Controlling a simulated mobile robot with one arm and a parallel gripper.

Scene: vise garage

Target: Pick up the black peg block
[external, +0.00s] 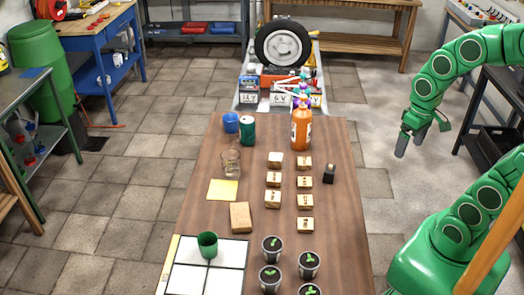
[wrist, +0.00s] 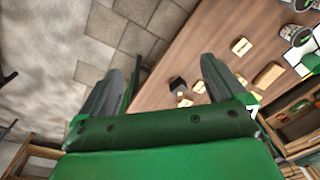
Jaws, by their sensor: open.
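The black peg block (external: 329,174) stands on the wooden table near its right edge, beside the wooden blocks. In the wrist view the black peg block (wrist: 177,84) shows between my two fingers, some way beyond them on the table. My gripper (external: 420,140) hangs in the air to the right of the table, well apart from the block. In the wrist view my gripper (wrist: 163,75) has its fingers spread wide with nothing between them.
Several light wooden blocks (external: 304,181) stand in two columns left of the black block. An orange bottle (external: 302,130) stands behind them. Potted seedlings (external: 309,264) stand at the front. A glass jar (external: 231,162) and a green can (external: 248,130) are farther left. The table's right edge is clear.

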